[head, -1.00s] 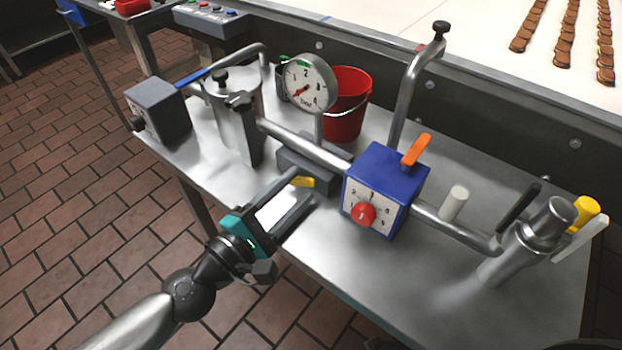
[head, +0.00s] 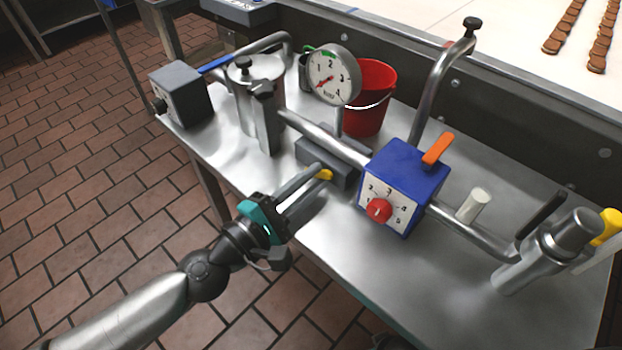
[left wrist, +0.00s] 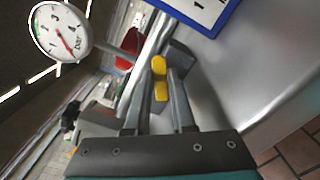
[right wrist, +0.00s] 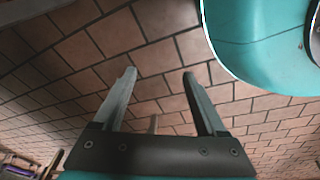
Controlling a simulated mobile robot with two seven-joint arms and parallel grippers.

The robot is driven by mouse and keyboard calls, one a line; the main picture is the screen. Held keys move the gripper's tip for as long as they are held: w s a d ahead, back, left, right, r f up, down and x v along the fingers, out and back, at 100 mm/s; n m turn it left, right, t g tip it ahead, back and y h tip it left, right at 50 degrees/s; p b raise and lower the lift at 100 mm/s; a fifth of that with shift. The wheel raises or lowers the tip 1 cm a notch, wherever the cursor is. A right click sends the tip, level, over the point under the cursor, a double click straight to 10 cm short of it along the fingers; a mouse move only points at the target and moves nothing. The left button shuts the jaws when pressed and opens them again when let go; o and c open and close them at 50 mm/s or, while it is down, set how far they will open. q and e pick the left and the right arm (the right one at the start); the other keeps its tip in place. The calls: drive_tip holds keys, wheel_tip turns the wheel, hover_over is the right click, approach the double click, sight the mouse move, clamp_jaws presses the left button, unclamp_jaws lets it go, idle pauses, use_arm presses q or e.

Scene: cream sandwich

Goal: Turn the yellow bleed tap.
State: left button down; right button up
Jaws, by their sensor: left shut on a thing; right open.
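The yellow bleed tap (head: 325,174) sits at the front of a grey block (head: 345,158) under the pressure gauge. My left gripper (head: 318,178) is shut on the tap, its fingers reaching in from the front left. In the left wrist view the yellow tap (left wrist: 160,80) shows between the two fingertips (left wrist: 160,85), which partly cover it. My right gripper (right wrist: 158,75) is open and empty over the tiled floor in the right wrist view.
The round gauge (head: 333,75) stands above the tap, with a red bucket (head: 374,98) behind. A blue box (head: 402,185) with a red knob is close on the right. A steel pot (head: 257,95) stands left. Bare steel table (head: 350,235) lies in front.

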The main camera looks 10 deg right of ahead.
idle(0.3)
use_arm(q)
drive_tip(key=shift+s+d+f+m, duration=0.1)
drive_tip(key=shift+f+m, duration=0.15)
drive_tip(key=shift+m, duration=0.8)
drive_tip(key=shift+s+d+f+m, duration=0.1)
drive_tip(key=shift+f+m, duration=0.15)
drive_tip(key=shift+m, duration=0.8)
